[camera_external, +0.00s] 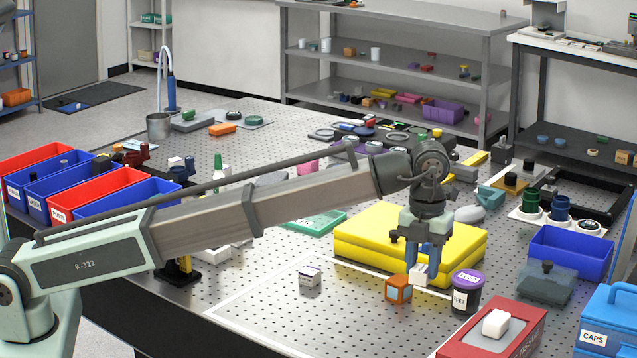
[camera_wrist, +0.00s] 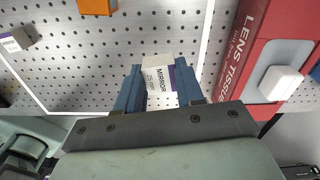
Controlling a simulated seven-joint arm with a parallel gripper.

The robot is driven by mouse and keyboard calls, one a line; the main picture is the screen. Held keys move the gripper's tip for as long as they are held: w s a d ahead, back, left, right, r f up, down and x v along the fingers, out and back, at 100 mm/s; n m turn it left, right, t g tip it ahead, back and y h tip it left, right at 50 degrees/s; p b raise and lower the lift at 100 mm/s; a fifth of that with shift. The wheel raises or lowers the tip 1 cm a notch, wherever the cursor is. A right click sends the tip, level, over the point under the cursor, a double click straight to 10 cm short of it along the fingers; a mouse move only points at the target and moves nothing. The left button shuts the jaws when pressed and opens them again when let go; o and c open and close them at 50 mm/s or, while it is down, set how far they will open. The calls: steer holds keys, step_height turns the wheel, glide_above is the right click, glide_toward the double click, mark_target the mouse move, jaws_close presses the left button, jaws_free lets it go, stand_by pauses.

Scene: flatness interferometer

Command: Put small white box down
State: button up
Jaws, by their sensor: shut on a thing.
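The small white box (camera_external: 421,275) is between the blue fingers of my gripper (camera_external: 426,266). In the wrist view the box (camera_wrist: 159,78) carries the word MIRROR and a purple edge, and the fingers of my gripper (camera_wrist: 158,88) close on both its sides. The gripper points down, just in front of the yellow block and between the orange cube and the dark jar. The box appears held above the perforated table (camera_external: 270,320); its exact height is hard to tell.
An orange cube (camera_external: 398,289) stands to the left and a purple-lidded jar (camera_external: 466,291) to the right. Another small white box (camera_external: 310,276) lies further left. A yellow block (camera_external: 350,245) is behind. A red lens tissue box (camera_external: 470,345) stands at front right. The front left table area is clear.

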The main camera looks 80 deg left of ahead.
steer(key=shift+m, duration=0.6)
steer(key=shift+f+m, duration=0.25)
steer(key=shift+m, duration=0.05)
steer(key=shift+f, duration=4.75)
steer(key=shift+f, duration=0.1)
steer(key=o, duration=1)
step_height(320, 180, up, 12)
steer(key=shift+r, duration=0.1)
